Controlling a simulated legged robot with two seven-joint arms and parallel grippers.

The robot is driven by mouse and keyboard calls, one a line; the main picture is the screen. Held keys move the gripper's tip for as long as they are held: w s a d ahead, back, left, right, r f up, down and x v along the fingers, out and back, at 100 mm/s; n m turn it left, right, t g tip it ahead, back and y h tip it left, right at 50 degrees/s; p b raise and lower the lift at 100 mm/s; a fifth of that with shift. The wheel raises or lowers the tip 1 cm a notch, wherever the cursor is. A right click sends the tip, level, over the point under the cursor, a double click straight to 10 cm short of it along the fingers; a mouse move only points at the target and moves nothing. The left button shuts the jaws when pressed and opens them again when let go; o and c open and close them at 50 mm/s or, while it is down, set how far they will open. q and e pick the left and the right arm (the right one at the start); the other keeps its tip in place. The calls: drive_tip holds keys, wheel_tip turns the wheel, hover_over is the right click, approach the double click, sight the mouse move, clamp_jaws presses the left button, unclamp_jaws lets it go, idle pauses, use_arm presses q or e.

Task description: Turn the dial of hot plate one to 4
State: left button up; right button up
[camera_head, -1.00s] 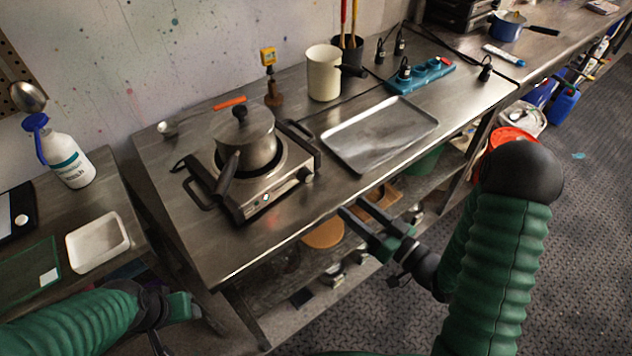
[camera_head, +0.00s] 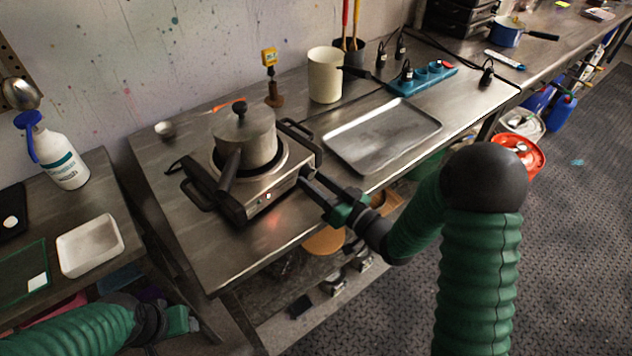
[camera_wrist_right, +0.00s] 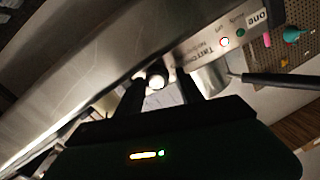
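The hot plate (camera_head: 262,203) stands on the metal bench with a lidded steel pot (camera_head: 258,140) on it. Its front panel shows in the right wrist view (camera_wrist_right: 205,45), with "ONE" printed on it and small indicator lights. A round, pale-lit knob, apparently the dial (camera_wrist_right: 155,76), shows between my right fingertips. My right gripper (camera_head: 308,183) is open at the right end of the hot plate's front; its two fingers are apart in the wrist view (camera_wrist_right: 163,88). Contact with the dial and its setting cannot be read. My left gripper (camera_head: 180,320) is low at the left, its fingers unclear.
A metal tray (camera_head: 370,165) lies right of the hot plate. A cream canister (camera_head: 325,75) and a blue power strip (camera_head: 425,77) stand behind it. The pot's dark handle (camera_head: 229,178) points toward the bench front. A lower shelf lies under the bench.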

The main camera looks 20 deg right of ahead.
drive_tip(key=shift+a, duration=0.25)
drive_tip(key=shift+c, duration=2.3)
drive_tip(key=shift+d+f, duration=0.1)
drive_tip(key=shift+d, duration=0.25)
clamp_jaws()
drive_tip(key=n+b, duration=0.2)
drive_tip(key=shift+a+f+n, duration=0.15)
drive_tip(key=shift+f+n, duration=0.05)
drive_tip(key=shift+n, duration=0.2)
drive_tip(key=shift+r+n+b, duration=0.1)
drive_tip(key=shift+n+b, duration=0.35)
drive_tip(key=shift+n, duration=0.05)
drive_tip(key=shift+r+n, duration=0.15)
drive_tip(key=shift+n, duration=0.25)
